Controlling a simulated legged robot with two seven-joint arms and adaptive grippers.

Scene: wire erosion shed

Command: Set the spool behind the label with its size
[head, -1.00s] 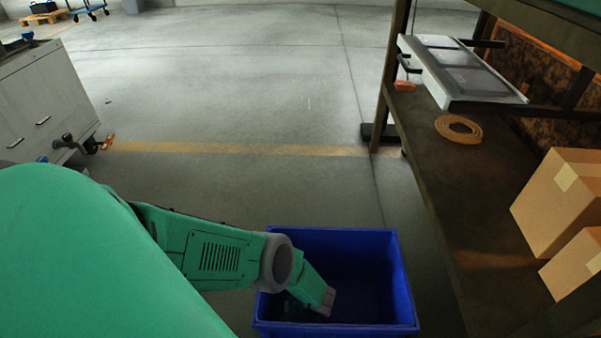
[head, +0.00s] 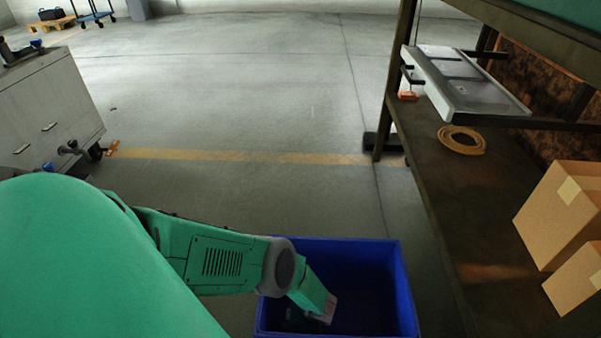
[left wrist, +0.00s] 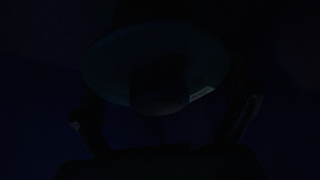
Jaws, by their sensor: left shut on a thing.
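My left arm reaches down into a blue bin (head: 408,290), and my left gripper (left wrist: 160,112) is inside it. In the head view the fingers are mostly hidden by the wrist and the bin's shadow. The left wrist view is very dark. It shows a large round dark thing, probably the spool (left wrist: 120,72), between the two fingers, with a small pale mark at its lower right edge. The gripper is shut on it. I cannot read any size on it. No size label can be made out in either view. My right gripper is not in view.
A dark workbench (head: 470,225) stands at right with cardboard boxes (head: 560,215), a tan ring (head: 462,140) and a grey flat panel (head: 465,85). A grey cabinet (head: 50,110) stands at left. The floor between is clear.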

